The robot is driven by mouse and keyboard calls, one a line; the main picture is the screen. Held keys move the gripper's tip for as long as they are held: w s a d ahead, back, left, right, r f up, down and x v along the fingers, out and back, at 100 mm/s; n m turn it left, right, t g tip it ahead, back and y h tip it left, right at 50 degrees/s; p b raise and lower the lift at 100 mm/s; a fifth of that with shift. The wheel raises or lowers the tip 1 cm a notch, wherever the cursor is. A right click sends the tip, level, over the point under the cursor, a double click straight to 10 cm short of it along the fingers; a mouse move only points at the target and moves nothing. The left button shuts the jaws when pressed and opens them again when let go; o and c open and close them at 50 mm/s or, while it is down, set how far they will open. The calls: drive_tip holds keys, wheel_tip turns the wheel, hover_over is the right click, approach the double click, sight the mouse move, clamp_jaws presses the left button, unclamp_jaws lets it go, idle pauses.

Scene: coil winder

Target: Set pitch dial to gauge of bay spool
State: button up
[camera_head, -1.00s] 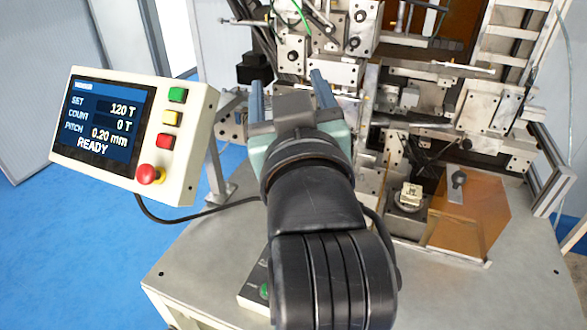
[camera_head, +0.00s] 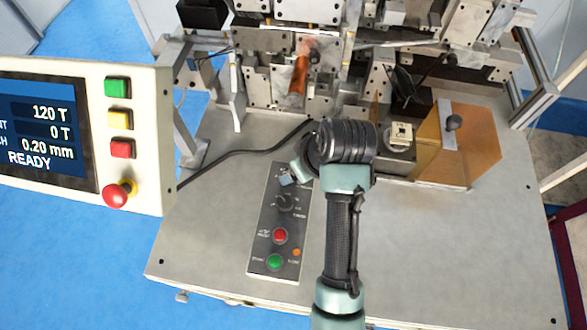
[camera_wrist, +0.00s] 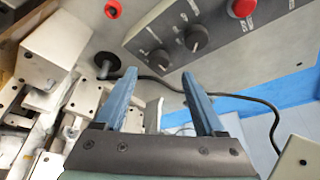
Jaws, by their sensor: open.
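A grey control panel (camera_head: 262,262) on the bench carries a black dial (camera_head: 285,202); the top of the panel is partly hidden by my gripper (camera_head: 287,180). In the wrist view two black dials show, one (camera_wrist: 195,38) nearer the red button and one (camera_wrist: 158,60) beside it; their labels are too small to read. My gripper in the wrist view (camera_wrist: 158,78) is open and empty, its blue fingers apart from the dials. The display (camera_head: 40,130) reads 0.20 mm for pitch. A copper-coloured spool (camera_head: 299,76) stands upright in the machine; no gauge is readable on it.
The panel also has a red button (camera_head: 280,236) and a green button (camera_head: 274,262). An amber box (camera_head: 478,150) stands at the right, a black cable (camera_head: 235,155) crosses the bench at the left. The front right of the bench is clear.

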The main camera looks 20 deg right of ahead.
drive_tip(key=shift+p+x, duration=0.3)
drive_tip(key=shift+x, duration=2.7)
drive_tip(key=shift+w, duration=0.15)
clamp_jaws()
